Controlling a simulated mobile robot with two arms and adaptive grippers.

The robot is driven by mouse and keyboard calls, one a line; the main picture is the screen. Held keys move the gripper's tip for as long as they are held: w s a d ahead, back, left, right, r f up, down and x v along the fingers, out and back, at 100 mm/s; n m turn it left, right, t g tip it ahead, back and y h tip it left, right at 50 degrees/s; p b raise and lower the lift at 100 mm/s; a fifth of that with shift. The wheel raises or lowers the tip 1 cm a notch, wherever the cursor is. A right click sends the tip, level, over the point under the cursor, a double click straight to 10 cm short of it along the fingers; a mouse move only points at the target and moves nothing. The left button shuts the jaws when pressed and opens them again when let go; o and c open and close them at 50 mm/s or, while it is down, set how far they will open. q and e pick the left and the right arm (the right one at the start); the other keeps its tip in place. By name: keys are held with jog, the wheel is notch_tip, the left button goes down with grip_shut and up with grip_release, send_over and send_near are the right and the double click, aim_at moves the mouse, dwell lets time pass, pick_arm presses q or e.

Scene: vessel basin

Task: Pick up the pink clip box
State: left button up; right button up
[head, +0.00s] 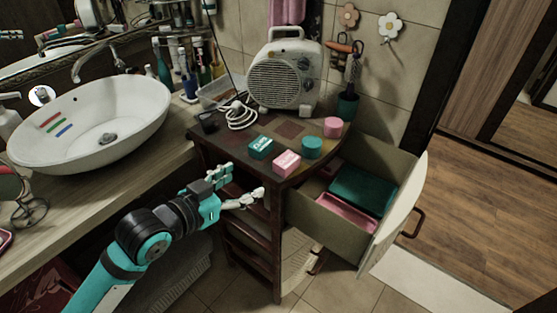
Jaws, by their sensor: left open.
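The pink clip box (287,163), a small block with light lettering, sits at the front corner of the dark wooden cabinet top (229,140). A similar teal box (260,148) is just left of it. My left gripper (242,183) is open and empty, in front of the cabinet. It is below and left of the pink box in the picture, apart from it. My right gripper is out of view.
A teal round tin (311,147) and a pink round tin (333,127) stand right of the boxes. A heater (285,73) with a coiled cord (241,116) is behind. An open drawer (332,221) juts out at right, with teal and pink containers inside. A basin (88,135) is left.

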pick_arm(q)
jog(key=p, duration=0.2)
send_near(285, 161)
jog(key=x, duration=0.4)
jog(key=shift+w+f, duration=0.15)
jog(key=shift+w, duration=0.2)
jog(key=shift+w+d+f, duration=0.2)
jog(key=shift+w+d, duration=0.1)
jog(key=shift+w, duration=0.1)
jog(key=p+x, duration=0.1)
jog(key=x, duration=0.3)
jog(key=shift+d, duration=0.2)
jog(key=shift+w+d+f, duration=0.2)
jog(key=shift+w+d, duration=0.1)
jog(key=shift+w, duration=0.1)
jog(key=shift+s+a, duration=0.1)
jog(key=shift+c, duration=1)
jog(key=c, duration=1.1)
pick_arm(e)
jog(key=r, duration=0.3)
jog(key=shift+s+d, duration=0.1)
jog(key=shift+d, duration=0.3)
